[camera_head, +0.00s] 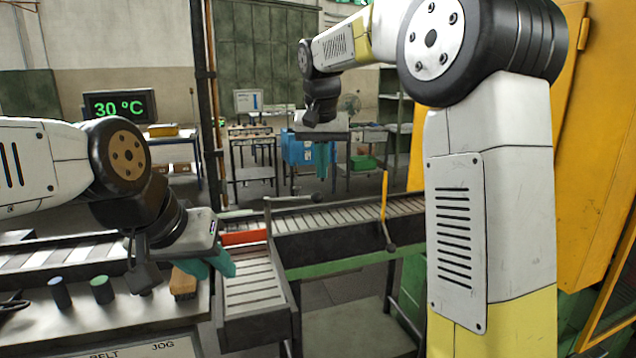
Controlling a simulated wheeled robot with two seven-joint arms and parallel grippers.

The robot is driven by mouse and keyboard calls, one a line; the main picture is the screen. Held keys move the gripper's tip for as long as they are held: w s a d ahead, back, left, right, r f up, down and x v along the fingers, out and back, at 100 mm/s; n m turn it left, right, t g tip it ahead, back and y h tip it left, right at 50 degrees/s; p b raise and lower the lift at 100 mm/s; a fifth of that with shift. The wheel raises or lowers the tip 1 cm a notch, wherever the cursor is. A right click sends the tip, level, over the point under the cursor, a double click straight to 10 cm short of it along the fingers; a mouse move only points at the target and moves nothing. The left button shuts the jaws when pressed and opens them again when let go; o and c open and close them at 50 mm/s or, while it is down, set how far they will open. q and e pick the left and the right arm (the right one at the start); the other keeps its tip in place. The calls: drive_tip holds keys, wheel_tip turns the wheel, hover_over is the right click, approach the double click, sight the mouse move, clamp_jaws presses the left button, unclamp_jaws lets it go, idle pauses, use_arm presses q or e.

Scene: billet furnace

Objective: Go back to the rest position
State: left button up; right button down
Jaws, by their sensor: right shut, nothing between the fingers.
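My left gripper (212,265) has teal fingers that point down at the left of the view, beside the near end of the roller conveyor. The fingers show side by side from an angle, and whether there is a gap between them is not clear. My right gripper (322,160) hangs in the upper middle, teal fingers down. Its fingers are together with nothing between them, and it appears in front of the blue cabinet in the background. My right arm is raised and covers much of the right side.
A roller conveyor (255,287) runs from the near centre and joins a longer one (340,217) going right. A control panel with a dark knob (60,293) and a green knob (102,289) lies below my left arm. A yellow machine frame (590,170) stands at right.

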drive_tip(key=s+d+y, duration=0.2)
drive_tip(key=s+d, duration=0.6)
drive_tip(key=s, duration=0.4)
drive_tip(key=s+d+f+t, duration=0.1)
drive_tip(key=s+f, duration=0.2)
drive_tip(key=s, duration=0.4)
drive_tip(key=s+f+n+t, duration=0.1)
drive_tip(key=s+f, duration=0.3)
drive_tip(key=s, duration=0.4)
drive_tip(key=shift+s+d+f+n+t, duration=0.2)
drive_tip(key=shift+d+f+n+t, duration=0.1)
drive_tip(key=shift+d+t, duration=0.1)
